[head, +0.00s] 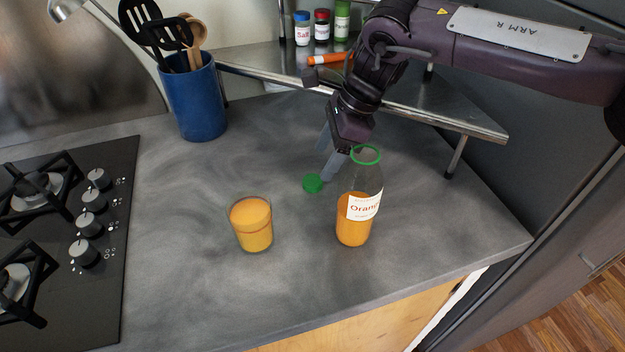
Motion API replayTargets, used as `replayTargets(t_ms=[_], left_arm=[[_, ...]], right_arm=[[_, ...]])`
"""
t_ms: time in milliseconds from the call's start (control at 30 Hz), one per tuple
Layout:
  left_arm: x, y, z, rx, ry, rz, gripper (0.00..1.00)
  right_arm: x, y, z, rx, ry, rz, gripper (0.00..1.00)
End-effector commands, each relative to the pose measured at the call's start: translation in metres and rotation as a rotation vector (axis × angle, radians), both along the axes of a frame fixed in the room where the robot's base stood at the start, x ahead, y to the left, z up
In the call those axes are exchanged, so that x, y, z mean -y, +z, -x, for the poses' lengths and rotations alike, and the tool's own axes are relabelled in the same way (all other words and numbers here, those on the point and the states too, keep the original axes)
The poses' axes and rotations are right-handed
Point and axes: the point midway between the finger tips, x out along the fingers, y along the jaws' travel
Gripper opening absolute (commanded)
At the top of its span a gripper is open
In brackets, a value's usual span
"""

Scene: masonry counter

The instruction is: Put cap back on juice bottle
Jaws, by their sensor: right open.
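The juice bottle (355,217) stands upright on the grey counter, partly filled with orange juice, with a white label and an uncovered green-rimmed mouth. The green cap (313,183) lies on the counter to the left of the bottle. My right gripper (327,162) points down just above and behind the cap, with its grey fingers apart. Nothing shows between the fingers. One finger comes close to the cap; I cannot tell whether they touch. The bottle's neck is in front of part of the gripper. My left gripper is not in view.
A glass of orange juice (251,226) stands left of the bottle. A gas hob (105,215) is at the left. A blue utensil crock (193,100) stands at the back. A metal corner shelf (455,119) with jars is behind my right arm. The front counter is clear.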

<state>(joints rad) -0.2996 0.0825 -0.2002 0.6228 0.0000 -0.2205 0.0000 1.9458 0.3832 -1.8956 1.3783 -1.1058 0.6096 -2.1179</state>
Motion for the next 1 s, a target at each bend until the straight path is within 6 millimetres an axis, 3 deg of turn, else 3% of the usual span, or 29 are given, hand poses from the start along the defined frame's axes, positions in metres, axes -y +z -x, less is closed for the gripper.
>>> replayTargets(t_ms=[333,700,1000], left_arm=[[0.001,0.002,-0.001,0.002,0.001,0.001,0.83],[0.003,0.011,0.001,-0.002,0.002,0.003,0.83],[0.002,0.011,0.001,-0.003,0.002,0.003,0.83]], right_arm=[[-0.002,-0.006,0.0,-0.001,-0.001,0.0,0.63],[-0.018,-0.05,0.002,-0.001,-0.001,0.001,0.63],[-0.019,-0.052,0.002,0.001,-0.001,0.0,0.63]])
